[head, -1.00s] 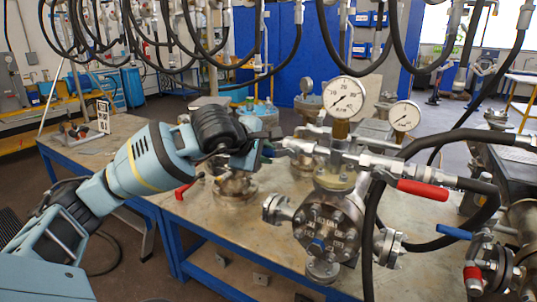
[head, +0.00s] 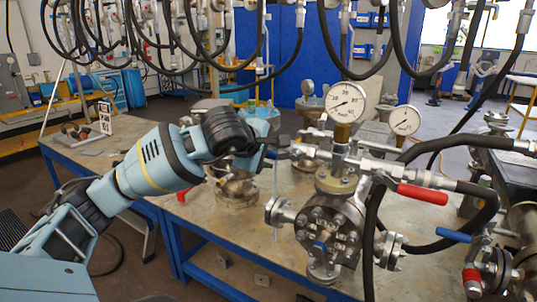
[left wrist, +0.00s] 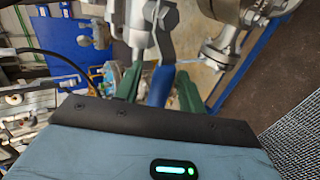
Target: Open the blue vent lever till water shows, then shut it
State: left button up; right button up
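The blue vent lever (left wrist: 160,84) lies between the green fingers of my left gripper (left wrist: 158,88) in the left wrist view, which look closed on it. In the head view my left gripper (head: 274,153) is at the left end of the valve pipework, and its fingertips are hard to make out. A thin pale stream of water (head: 275,205) runs straight down below it, left of the flanged vessel (head: 328,226). The stream also shows as a thin line in the left wrist view (left wrist: 196,61). My right gripper is not in view.
Two pressure gauges (head: 345,101) stand above the vessel. A red-handled lever (head: 422,194) and another blue handle (head: 453,235) are to the right. Black hoses (head: 372,235) loop close by.

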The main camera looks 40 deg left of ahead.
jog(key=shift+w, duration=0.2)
pick_arm(q)
jog(key=shift+s+r, duration=0.3)
jog(key=shift+s, duration=0.15)
jog(key=v, duration=0.7)
jog(key=shift+b, duration=0.35)
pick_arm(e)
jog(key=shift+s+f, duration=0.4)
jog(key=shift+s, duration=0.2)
pick_arm(q)
jog(key=shift+w+f, duration=0.1)
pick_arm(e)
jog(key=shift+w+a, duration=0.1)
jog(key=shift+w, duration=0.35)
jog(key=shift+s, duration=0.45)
